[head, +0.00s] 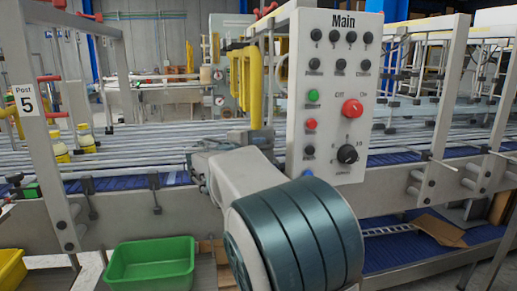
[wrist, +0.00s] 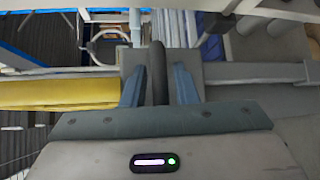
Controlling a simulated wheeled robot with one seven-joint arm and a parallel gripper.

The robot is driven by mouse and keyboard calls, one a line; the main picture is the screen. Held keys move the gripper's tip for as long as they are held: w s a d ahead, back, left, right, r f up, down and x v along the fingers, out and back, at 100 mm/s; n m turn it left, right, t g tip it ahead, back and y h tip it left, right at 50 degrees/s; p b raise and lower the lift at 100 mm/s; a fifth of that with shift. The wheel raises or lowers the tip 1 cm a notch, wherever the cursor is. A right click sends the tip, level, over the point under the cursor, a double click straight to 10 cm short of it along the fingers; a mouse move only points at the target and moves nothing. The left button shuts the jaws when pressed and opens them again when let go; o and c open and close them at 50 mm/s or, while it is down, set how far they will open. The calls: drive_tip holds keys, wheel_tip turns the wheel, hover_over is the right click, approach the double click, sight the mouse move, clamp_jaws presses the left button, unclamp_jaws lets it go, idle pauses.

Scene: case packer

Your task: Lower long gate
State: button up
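My gripper (head: 252,136) is beside the left edge of the Main panel, at the lower end of a yellow upright part (head: 256,88). I cannot tell whether this yellow part belongs to the long gate. In the wrist view the two blue-grey fingers (wrist: 159,86) stand apart, one on each side of a dark round bar (wrist: 158,72). The bar lies between them; whether they press on it is unclear. A yellow bar (wrist: 60,93) runs left from there. The gate as a whole is not clearly made out.
The Main control panel (head: 333,80) with knobs and buttons stands right of my gripper. Conveyor rails (head: 120,145) run behind. Yellow bottles (head: 60,150) stand at left. A green bin (head: 150,264) and a yellow bin (head: 10,268) are below. A post marked 5 (head: 38,100) rises at left.

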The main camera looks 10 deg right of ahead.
clamp_jaws()
wheel_tip(320, 180, down, 20)
drive_tip(key=b, duration=1.9)
drive_tip(key=shift+r+b, duration=0.2)
drive_tip(key=shift+b, duration=0.1)
drive_tip(key=shift+f, duration=0.1)
drive_tip(key=shift+o, duration=1.6)
unclamp_jaws()
drive_tip(key=shift+o, duration=0.3)
drive_tip(key=shift+a, duration=0.1)
